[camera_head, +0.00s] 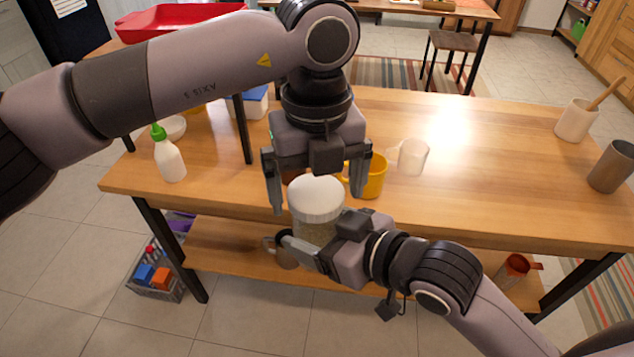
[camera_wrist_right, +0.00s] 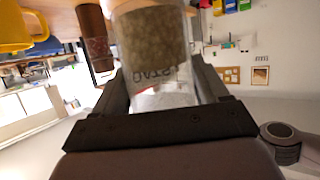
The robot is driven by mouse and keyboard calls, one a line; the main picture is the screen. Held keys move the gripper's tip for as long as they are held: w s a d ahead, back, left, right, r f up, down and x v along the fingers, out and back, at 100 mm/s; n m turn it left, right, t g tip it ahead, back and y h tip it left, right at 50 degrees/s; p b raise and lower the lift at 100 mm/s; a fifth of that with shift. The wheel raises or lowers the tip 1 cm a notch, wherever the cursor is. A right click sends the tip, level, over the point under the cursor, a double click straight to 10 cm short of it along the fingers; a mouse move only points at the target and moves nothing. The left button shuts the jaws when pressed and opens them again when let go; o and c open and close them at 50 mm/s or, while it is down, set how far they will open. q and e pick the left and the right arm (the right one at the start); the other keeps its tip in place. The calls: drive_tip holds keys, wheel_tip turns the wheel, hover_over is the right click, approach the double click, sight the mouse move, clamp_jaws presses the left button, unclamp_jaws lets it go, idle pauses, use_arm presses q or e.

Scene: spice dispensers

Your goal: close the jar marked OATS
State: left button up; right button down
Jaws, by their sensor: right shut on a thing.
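The OATS jar (camera_head: 316,233) is clear with grainy brown contents, upright at the table's front edge. In the right wrist view (camera_wrist_right: 155,45) its OATS lettering appears upside down. A white lid (camera_head: 316,190) is at the jar's top; I cannot tell whether it is seated. My right gripper (camera_head: 308,256) is shut on the jar's lower body, with a finger on each side in the wrist view. My left gripper (camera_head: 318,197) points down above the jar. Its fingers are spread wide, one on each side of the lid, with visible gaps.
A yellow mug (camera_head: 374,177) and a clear measuring cup (camera_head: 413,157) stand behind the jar. A white bottle with green cap (camera_head: 169,158) is at the left. A utensil crock (camera_head: 575,120) and brown cup (camera_head: 611,167) stand at the right. The table's (camera_head: 480,190) right middle is clear.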

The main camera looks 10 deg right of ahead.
use_arm(q)
drive_tip(key=shift+r, duration=2.25)
drive_tip(key=shift+c, duration=0.3)
drive_tip(key=r+n, duration=0.1)
drive_tip(key=n, duration=0.2)
drive_tip(key=shift+r+n, duration=0.3)
drive_tip(key=shift+r, duration=0.1)
wheel_tip(320, 180, up, 2)
drive_tip(key=n, duration=0.5)
drive_tip(key=shift+r, duration=0.1)
drive_tip(key=shift+a, duration=0.1)
drive_tip(key=shift+s+f, duration=0.1)
drive_tip(key=shift+f, duration=3.95)
drive_tip(key=shift+c, duration=0.3)
